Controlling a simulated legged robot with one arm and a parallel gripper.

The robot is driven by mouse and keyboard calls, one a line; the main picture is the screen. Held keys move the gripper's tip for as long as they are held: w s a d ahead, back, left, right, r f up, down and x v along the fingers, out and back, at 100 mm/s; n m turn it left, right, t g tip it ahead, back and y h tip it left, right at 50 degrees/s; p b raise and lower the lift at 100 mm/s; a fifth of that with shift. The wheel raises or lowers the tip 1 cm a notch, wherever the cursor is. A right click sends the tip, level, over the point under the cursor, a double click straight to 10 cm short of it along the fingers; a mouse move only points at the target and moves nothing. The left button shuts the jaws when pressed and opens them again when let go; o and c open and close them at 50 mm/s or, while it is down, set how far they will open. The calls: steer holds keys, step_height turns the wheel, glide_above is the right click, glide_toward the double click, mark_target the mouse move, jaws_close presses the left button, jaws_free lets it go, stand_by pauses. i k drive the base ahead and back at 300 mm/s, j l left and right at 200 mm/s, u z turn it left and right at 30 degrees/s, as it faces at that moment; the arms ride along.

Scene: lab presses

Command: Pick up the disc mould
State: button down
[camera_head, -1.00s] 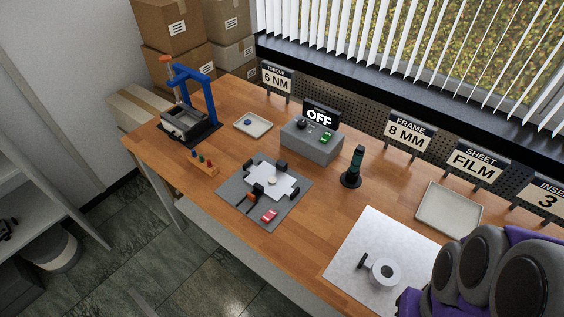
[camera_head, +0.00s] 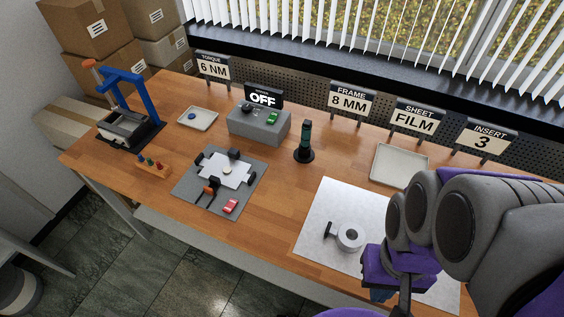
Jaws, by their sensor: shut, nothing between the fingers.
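The disc mould (camera_head: 350,237) appears to be the pale ring with a dark centre and a short dark handle on its left. It lies flat on the white sheet (camera_head: 322,213) near the front of the bench. My gripper (camera_head: 391,290), purple and dark, is low at the right, beside the disc mould in the picture and apart from it. It is shut and empty. Its fingertips are partly hidden and hard to make out, and my grey and purple arm covers the right part of the sheet.
A pale empty tray (camera_head: 399,166) lies behind the sheet. A dark upright tool (camera_head: 305,142) stands left of it. A grey control box (camera_head: 259,124) reads OFF. A grey mat (camera_head: 190,190) with a white plate, and a blue press (camera_head: 130,105), are farther left. Signs line the back.

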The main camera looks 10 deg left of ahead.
mark_target(347, 245)
steer(key=j+z, duration=0.1)
steer(key=z, duration=0.35)
steer(key=j+z, duration=0.15)
steer(key=z, duration=0.25)
steer(key=j+z, duration=0.15)
steer(key=j, duration=0.25)
steer(key=k+j+z, duration=0.15)
steer(key=j, duration=0.2)
steer(key=k+j+z, duration=0.15)
steer(key=j, duration=0.25)
steer(key=j+z, duration=0.15)
steer(key=j, duration=0.25)
steer(key=k+j+z, duration=0.15)
steer(key=j, duration=0.2)
steer(key=k+j, duration=0.15)
steer(key=j, duration=0.15)
